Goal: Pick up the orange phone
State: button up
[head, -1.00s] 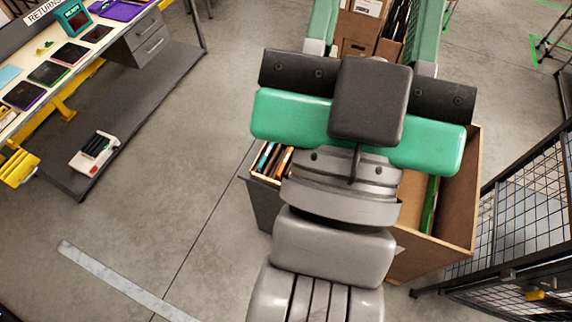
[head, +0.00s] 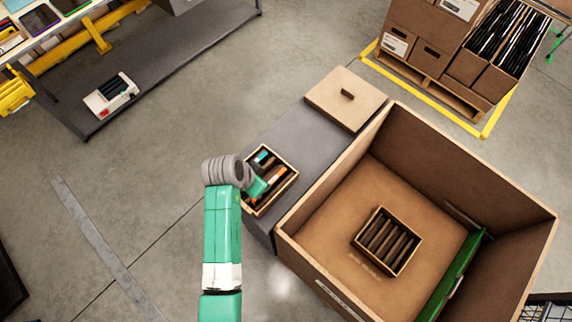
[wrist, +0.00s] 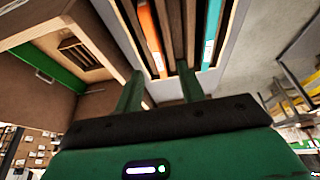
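The orange phone (head: 277,176) stands in a small cardboard box (head: 288,187) with slots. It also shows in the wrist view (wrist: 150,36), with a brown divider beside it and a teal phone (wrist: 212,34) further right. The teal phone is near the far end of the small box in the head view (head: 263,157). My gripper (wrist: 160,70) is open and empty, its two fingers apart. The orange phone's near end shows between and beyond the fingertips, and I see no contact. In the head view, my gripper (head: 259,188) is at the left side of the small box, partly hidden by my wrist.
The small box sits on a grey surface (head: 297,135) with a flat cardboard piece (head: 345,98). A large open carton (head: 300,215) stands to the right, holding a slotted box (head: 358,241) and a green panel (head: 455,275).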

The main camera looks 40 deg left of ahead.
aim_at(282, 174)
jog(key=shift+s+f, duration=0.15)
jog(key=shift+x, duration=1)
jog(key=x, duration=0.3)
jog(key=b+x, duration=0.1)
jog(key=x, duration=0.1)
jog(key=shift+d, duration=0.3)
jog(key=shift+c, duration=0.2)
grip_shut()
